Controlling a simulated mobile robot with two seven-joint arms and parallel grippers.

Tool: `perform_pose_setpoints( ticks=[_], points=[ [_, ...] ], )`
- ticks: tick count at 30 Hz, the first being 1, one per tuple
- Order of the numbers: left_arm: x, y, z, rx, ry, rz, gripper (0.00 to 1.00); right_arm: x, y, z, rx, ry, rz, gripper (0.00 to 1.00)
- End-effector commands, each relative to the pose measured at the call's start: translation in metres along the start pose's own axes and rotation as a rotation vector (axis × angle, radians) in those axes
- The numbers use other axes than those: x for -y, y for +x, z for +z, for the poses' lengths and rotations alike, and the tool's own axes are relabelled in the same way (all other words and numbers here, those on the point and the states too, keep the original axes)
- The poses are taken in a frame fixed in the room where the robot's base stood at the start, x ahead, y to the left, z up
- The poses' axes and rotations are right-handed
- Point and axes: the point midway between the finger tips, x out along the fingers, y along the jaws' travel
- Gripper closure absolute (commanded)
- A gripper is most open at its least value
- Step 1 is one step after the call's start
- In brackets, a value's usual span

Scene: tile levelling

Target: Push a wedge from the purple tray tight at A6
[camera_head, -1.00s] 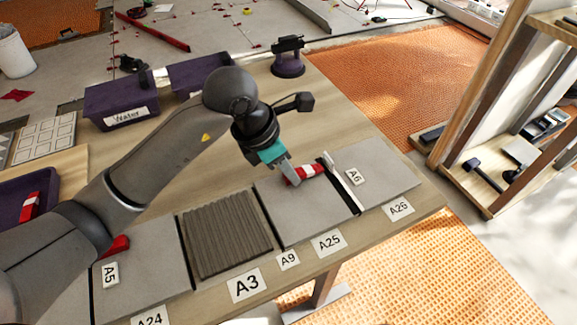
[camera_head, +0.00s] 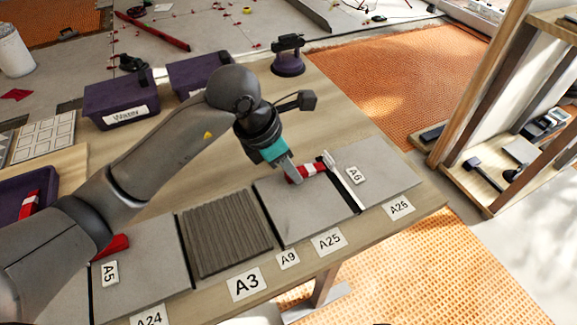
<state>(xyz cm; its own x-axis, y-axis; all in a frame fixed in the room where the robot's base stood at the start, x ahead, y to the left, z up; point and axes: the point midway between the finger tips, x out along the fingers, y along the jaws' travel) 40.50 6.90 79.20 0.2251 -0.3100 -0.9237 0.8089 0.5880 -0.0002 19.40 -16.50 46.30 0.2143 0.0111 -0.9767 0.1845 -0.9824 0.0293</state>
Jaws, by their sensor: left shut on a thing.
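My left gripper (camera_head: 289,174) is shut on a red wedge (camera_head: 312,168) with a white band, just above or on the grey tile by the A25 label. The wedge points right, its tip at the white clip (camera_head: 343,181) in the gap beside the A6 label (camera_head: 353,175). I cannot tell whether it is inside the clip. The purple tray (camera_head: 14,208) at the left edge holds another red wedge (camera_head: 30,203). One more red wedge (camera_head: 113,245) shows by the A5 tile, partly behind my arm. My right gripper is not in view.
Labels A3 (camera_head: 246,283), A9 (camera_head: 288,259), A25 (camera_head: 328,243) and A26 (camera_head: 398,208) lie along the front table edge. A ridged dark patch (camera_head: 224,233) lies between tiles. Purple bins (camera_head: 122,104) and a suction cup tool (camera_head: 288,56) stand at the back.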

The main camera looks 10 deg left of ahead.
Motion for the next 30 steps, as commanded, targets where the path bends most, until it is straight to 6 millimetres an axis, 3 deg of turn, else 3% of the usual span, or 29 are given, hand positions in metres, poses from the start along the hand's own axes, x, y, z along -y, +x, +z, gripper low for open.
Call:
perform_pose_setpoints(
  ticks=[16, 30],
  points=[
    [0.000, 0.006, 0.016, 0.001, 0.001, 0.000, 1.00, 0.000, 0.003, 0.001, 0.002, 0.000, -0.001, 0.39],
    [0.000, 0.007, 0.018, 0.000, 0.001, 0.000, 1.00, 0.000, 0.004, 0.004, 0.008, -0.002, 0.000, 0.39]
  ],
)
